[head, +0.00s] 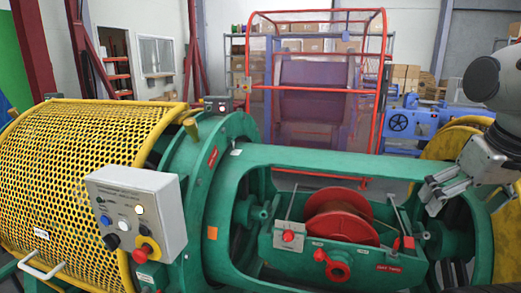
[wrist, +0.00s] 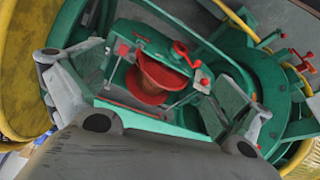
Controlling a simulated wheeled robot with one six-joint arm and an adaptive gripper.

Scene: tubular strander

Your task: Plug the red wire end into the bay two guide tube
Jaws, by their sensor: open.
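My gripper (head: 432,196) is open and empty, above the right end of the open green bay in the head view. In the wrist view its spread fingers (wrist: 155,90) frame the bay from above. A red bobbin (head: 338,213) sits in the bay's cradle; it also shows in the wrist view (wrist: 155,78). A red label (head: 388,267), too small to read surely, is on the cradle's front right. Small red parts (head: 288,236) (head: 405,243) are on the cradle, beside thin grey rods. I cannot tell which part is the red wire end, nor pick out the guide tube.
A yellow mesh guard (head: 75,145) covers the machine at left. A grey control box (head: 137,210) with buttons stands before it. The green frame's rails (head: 330,160) border the bay. A red cage (head: 318,75) and blue machine (head: 420,122) stand behind.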

